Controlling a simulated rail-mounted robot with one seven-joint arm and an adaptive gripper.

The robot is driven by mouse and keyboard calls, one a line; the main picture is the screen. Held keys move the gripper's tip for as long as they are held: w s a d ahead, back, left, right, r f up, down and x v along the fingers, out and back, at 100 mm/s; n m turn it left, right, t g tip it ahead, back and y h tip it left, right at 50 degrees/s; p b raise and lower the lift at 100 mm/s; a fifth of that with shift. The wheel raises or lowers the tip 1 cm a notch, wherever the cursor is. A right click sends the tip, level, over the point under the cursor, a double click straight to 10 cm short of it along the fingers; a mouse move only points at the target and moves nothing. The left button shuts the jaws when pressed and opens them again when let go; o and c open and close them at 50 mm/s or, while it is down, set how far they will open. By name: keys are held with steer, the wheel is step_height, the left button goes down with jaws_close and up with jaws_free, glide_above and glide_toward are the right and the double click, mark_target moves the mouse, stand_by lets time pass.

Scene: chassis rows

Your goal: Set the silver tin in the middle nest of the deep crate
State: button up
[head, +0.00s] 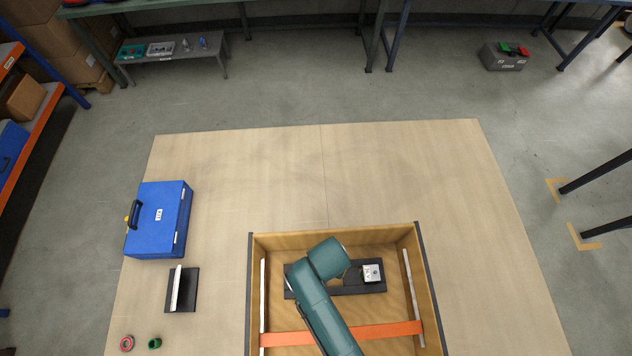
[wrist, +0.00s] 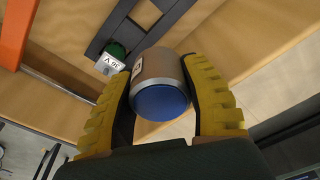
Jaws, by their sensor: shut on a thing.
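In the wrist view my gripper (wrist: 165,95) is shut on the silver tin (wrist: 160,65), a metallic cylinder with a blue end (wrist: 163,102) facing the camera and a white label on its side. The tin is tilted in the view, one yellow finger on each side. The deep crate (head: 250,290) is wooden with dark outer edges. A dark holder (head: 293,283) lies on its floor, and the holder also shows in the wrist view (wrist: 110,27) beyond the tin. My arm covers the holder's middle in the head view, so the middle nest and my gripper are hidden there.
A pale labelled block (head: 372,273) sits at the holder's right end. An orange strap (head: 385,331) crosses the crate, and white strips run along its sides. A blue case (head: 160,225) and a black bracket (head: 183,290) stand left. The table behind the crate is clear.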

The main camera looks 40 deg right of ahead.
steer(key=f+m+b, duration=0.1)
steer(key=f+b, duration=0.5)
steer(key=f, duration=0.1)
steer(key=s+d+f+b, duration=0.1)
steer(key=f+b, duration=0.6)
steer(key=s+f+m+b, duration=0.1)
steer(key=f+b, duration=0.6)
steer(key=shift+s+d+f+m, duration=0.25)
steer(key=shift+d+f+m, duration=0.05)
steer(key=shift+d, duration=0.05)
steer(key=shift+p, duration=0.55)
stand_by(0.4)
steer(key=shift+f, duration=0.15)
